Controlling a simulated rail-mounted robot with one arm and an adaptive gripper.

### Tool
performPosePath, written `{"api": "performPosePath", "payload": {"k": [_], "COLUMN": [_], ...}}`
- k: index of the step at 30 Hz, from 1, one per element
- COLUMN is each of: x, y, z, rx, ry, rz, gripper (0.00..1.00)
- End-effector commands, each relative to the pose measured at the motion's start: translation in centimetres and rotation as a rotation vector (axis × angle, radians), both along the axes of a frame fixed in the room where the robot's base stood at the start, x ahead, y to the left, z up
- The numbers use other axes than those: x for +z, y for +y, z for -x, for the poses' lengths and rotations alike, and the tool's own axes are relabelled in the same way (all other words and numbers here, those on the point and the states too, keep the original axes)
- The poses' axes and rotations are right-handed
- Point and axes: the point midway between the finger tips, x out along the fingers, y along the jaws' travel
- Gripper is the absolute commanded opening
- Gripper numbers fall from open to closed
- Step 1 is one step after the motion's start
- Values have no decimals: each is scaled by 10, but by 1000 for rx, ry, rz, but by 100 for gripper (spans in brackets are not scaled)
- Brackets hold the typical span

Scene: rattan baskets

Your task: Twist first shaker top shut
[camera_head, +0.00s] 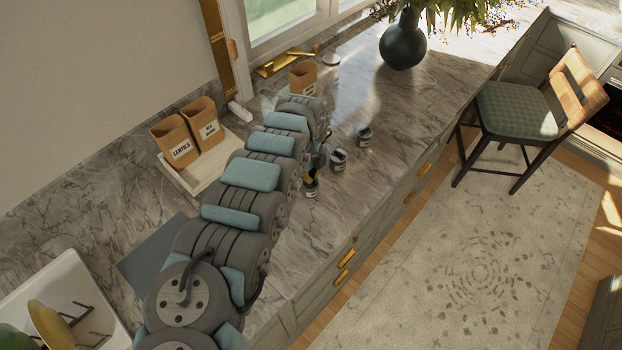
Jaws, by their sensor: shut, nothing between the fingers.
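Two small shakers with dark tops and pale bodies stand on the marble counter: one shaker (338,161) just right of my gripper, and another shaker (364,136) farther back to the right. A third small shaker-like thing (312,191) is directly below my gripper near the counter's front edge. My gripper (311,177) is mostly hidden behind my arm; only a dark and yellow part shows. It is shut with nothing between its fingers, at or just above the third one. Whether it touches that top, and how the top sits, is too small to tell.
The marble counter (385,100) is clear right of the shakers, up to a dark vase (403,40). A labelled canister (304,77) stands behind my arm. A white tray (190,180) holds two canisters (174,142) at left.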

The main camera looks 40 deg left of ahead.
Motion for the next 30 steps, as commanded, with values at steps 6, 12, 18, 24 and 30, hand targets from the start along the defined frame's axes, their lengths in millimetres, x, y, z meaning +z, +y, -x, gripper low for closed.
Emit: {"api": "performPosePath", "payload": {"k": [6,12,18,24,30], "x": [-1,-1,-1,0,-1], "y": [0,0,0,0,1], "z": [0,0,0,0,0], "rx": [-157,-362,-487,-497,-550], "ry": [0,0,0,0,0], "rz": [0,0,0,0,-1], "gripper": [0,0,0,0,0]}}
